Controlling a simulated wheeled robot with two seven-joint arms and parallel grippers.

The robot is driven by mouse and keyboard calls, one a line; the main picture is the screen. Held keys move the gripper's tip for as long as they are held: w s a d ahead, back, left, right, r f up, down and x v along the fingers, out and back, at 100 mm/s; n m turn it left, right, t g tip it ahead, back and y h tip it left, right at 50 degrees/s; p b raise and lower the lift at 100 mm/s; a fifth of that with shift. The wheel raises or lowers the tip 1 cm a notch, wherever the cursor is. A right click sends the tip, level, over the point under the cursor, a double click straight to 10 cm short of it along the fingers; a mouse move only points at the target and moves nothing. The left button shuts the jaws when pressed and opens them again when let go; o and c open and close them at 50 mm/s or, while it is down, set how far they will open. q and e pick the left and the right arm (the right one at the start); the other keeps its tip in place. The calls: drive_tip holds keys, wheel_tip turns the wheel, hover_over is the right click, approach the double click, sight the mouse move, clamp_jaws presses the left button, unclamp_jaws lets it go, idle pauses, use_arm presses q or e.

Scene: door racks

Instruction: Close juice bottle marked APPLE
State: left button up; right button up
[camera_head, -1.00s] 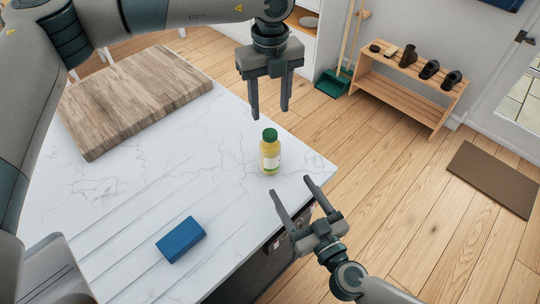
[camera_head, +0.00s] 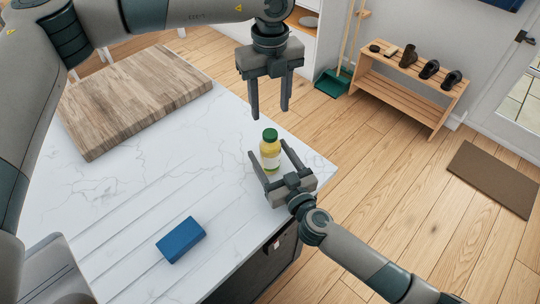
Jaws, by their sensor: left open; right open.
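A small juice bottle (camera_head: 270,157) with yellow juice, a pale label and a green cap (camera_head: 270,135) stands upright near the right corner of the white marble counter. The cap sits on top of the bottle; I cannot tell how tight it is, and the label is too small to read. My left gripper (camera_head: 270,112) is open, pointing down just above the cap, apart from it. My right gripper (camera_head: 266,150) is open, with its fingers on either side of the bottle's lower body; I cannot tell whether they touch it.
A blue block (camera_head: 181,240) lies on the counter (camera_head: 110,205) at the front, and a wooden cutting board (camera_head: 135,95) at the back left. The counter's right edge is close to the bottle. A shoe rack (camera_head: 408,88) stands far off on the floor.

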sight(270, 133)
drive_tip(key=shift+c, duration=0.4)
clamp_jaws()
use_arm(q)
drive_tip(key=n, duration=0.5)
drive_tip(key=shift+s, duration=0.1)
drive_tip(key=n, duration=0.4)
drive_tip(key=shift+f, duration=4.05)
drive_tip(key=c, duration=1.1)
drive_tip(key=shift+m, duration=0.3)
drive_tip(key=shift+c, duration=0.2)
